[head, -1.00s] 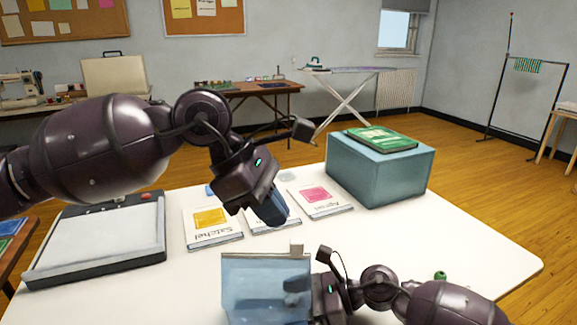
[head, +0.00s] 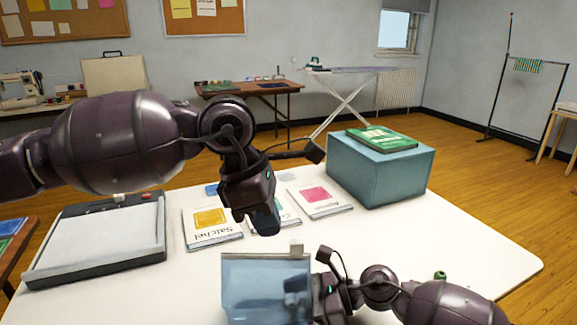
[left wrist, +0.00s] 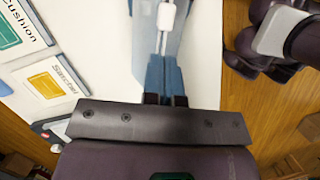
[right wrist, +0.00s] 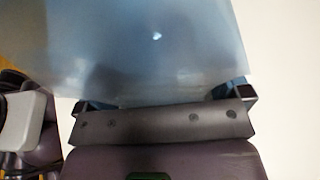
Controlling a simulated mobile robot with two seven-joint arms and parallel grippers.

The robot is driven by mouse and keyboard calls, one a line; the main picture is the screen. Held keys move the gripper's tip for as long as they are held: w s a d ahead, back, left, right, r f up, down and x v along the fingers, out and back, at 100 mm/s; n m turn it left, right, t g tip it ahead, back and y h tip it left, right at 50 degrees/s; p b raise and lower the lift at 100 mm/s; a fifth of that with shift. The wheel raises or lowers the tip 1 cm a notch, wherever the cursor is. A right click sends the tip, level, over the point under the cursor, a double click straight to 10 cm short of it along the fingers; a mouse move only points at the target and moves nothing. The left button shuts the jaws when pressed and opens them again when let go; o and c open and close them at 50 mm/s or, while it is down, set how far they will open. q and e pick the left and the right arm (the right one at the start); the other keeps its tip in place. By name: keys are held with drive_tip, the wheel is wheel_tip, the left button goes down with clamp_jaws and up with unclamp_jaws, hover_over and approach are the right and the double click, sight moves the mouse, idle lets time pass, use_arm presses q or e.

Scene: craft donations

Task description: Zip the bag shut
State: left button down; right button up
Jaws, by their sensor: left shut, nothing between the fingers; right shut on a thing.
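The bag (head: 262,285) is translucent blue and stands at the front edge of the white table, with its top edge upward. A small white slider (head: 296,247) sits at the right end of that edge; it also shows in the left wrist view (left wrist: 167,17). My left gripper (head: 265,228) is shut and empty, pointing down above the top edge, left of the slider and apart from it. In the left wrist view its fingers (left wrist: 165,80) are together. My right gripper (right wrist: 165,98) is shut on the bag at its right side. The bag hides part of its fingers.
Pattern packets (head: 212,222) lie behind the bag, below my left arm. A blue box (head: 378,170) with a green book (head: 382,138) on it stands at the back right. A grey flat device (head: 95,240) lies at the left. The table's right part is clear.

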use_arm(q)
drive_tip(key=shift+x, duration=1.05)
drive_tip(key=shift+d+f, duration=0.2)
idle(1.5)
idle(0.4)
drive_tip(key=d+v, duration=0.1)
drive_tip(key=v, duration=0.6)
drive_tip(key=shift+r, duration=0.15)
idle(0.4)
use_arm(e)
drive_tip(key=o, duration=0.3)
drive_tip(key=shift+o, duration=0.2)
drive_tip(key=shift+d, duration=0.15)
